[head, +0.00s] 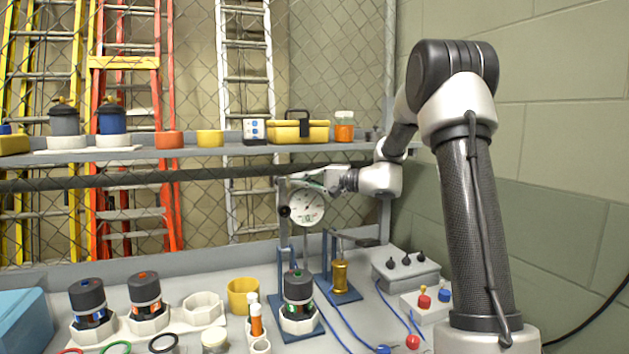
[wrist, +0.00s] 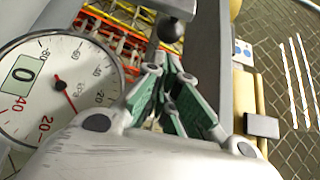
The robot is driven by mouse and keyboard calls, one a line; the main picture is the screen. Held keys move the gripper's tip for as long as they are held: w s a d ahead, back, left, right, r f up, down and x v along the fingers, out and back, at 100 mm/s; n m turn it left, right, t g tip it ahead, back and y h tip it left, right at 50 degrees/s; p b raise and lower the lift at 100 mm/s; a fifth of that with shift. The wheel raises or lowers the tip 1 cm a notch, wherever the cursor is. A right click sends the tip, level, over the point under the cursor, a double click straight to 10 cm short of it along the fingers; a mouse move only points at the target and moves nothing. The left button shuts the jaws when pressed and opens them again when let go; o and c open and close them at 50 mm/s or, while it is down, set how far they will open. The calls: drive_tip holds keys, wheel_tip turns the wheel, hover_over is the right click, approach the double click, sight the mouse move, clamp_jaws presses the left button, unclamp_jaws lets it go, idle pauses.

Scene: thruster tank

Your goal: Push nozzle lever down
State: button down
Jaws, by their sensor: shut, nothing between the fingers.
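My gripper (head: 312,184) is shut and empty, held level just above the round dial gauge (head: 306,204) on the blue stand. The wrist view shows its green-padded fingers (wrist: 164,70) together, with the gauge (wrist: 60,88) on the left. A black ball knob (wrist: 170,27) under a grey block is just beyond the fingertips, apparently not touched. A lever with a dark grip (head: 368,243) sticks out to the right above a brass cylinder (head: 340,276) on a blue base. It looks about level and is below and right of my gripper; it is not evident in the wrist view.
A black-topped thruster unit (head: 298,296) stands below the gauge. A grey box with black knobs (head: 405,267) and a button box (head: 428,302) are at right. The shelf (head: 200,150) runs behind my gripper. Blue cables cross the bench.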

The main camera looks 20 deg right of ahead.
drive_tip(key=shift+x, duration=1.5)
drive_tip(key=shift+s, duration=0.15)
